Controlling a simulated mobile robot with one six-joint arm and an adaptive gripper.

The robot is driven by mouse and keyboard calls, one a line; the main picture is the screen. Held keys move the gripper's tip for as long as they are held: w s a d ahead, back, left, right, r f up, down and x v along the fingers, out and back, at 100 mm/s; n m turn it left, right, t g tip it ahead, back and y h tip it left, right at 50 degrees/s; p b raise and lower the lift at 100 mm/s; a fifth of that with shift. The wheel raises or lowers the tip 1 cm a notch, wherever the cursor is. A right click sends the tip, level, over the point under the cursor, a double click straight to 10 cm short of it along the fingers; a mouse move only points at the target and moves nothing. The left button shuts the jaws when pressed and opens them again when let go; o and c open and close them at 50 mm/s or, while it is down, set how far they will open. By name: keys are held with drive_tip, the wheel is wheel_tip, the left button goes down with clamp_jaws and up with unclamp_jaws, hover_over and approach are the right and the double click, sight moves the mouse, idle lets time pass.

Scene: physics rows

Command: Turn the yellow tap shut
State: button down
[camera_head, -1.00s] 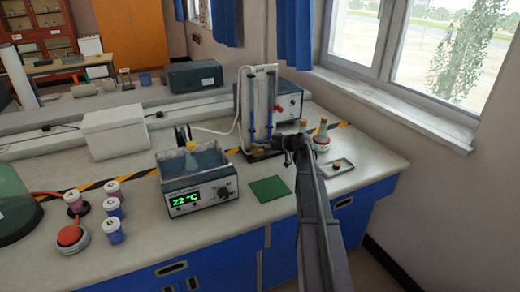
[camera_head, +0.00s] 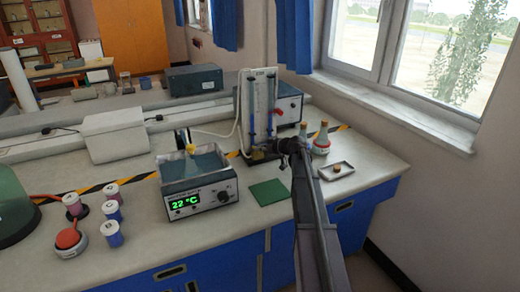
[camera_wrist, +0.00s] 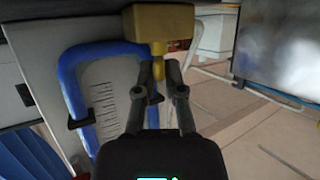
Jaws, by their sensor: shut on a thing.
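The yellow tap (camera_head: 258,154) sits low on an upright board with blue tubes (camera_head: 259,108) at the back of the bench. In the wrist view the tap shows as a yellow block (camera_wrist: 160,27) with a short stem or handle below it. My gripper (camera_head: 287,147) is at the tap from its right side. In the wrist view its two fingers (camera_wrist: 158,72) close around the yellow stem. The exact contact at the fingertips is partly hidden. The blue tubing (camera_wrist: 75,90) and a marked scale lie left of the fingers.
A water bath reading 22 °C (camera_head: 200,201) stands left of the tap, and a green mat (camera_head: 268,193) lies in front. A small tray (camera_head: 347,168) and a red-and-white bottle (camera_head: 321,147) are close right of my gripper. Lidded jars (camera_head: 112,234) stand at the left.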

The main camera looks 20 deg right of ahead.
drive_tip(key=shift+s+a+h, duration=0.1)
drive_tip(key=shift+h, duration=0.2)
drive_tip(key=shift+a+m+t+h, duration=0.2)
drive_tip(key=shift+m+t+h, duration=0.5)
drive_tip(key=shift+m+h, duration=0.4)
drive_tip(key=shift+a+m+t+h, duration=0.1)
drive_tip(key=shift+m+t+h, duration=0.2)
drive_tip(key=shift+m+h, duration=1.6)
drive_tip(key=shift+h, duration=0.1)
drive_tip(key=c, duration=0.7)
unclamp_jaws()
drive_tip(key=shift+c, duration=0.2)
drive_tip(key=shift+n+y, duration=0.6)
drive_tip(key=shift+y, duration=0.1)
